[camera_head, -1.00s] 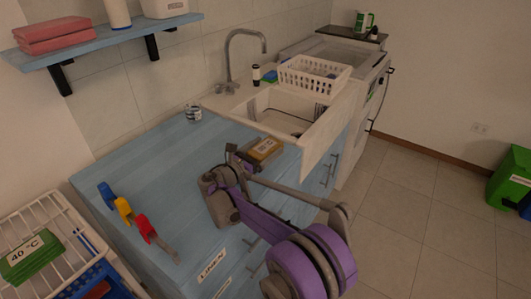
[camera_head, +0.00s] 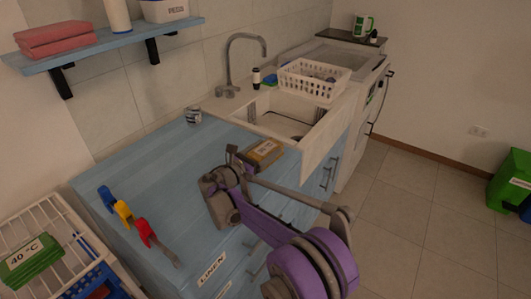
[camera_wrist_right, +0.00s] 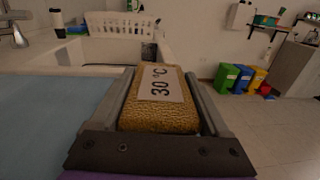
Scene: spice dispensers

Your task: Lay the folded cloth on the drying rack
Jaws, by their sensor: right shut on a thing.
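A folded mustard-yellow cloth (camera_head: 264,152) with a white label is in the jaws of my right gripper (camera_head: 240,158), above the right edge of the blue counter. The white wire drying rack (camera_head: 55,207) stands at the lower left in the head view, well away from my right gripper. A green folded cloth (camera_head: 32,262) labelled 40 °C lies on it. My left gripper is out of view.
Blue, yellow and red clips (camera_head: 123,212) stand on the blue counter (camera_head: 150,175) near the rack. A small can (camera_head: 193,114) is farther back. A sink (camera_head: 290,115) with a white basket (camera_head: 313,80) lies behind. A shelf (camera_head: 110,40) hangs above. Mid-counter is clear.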

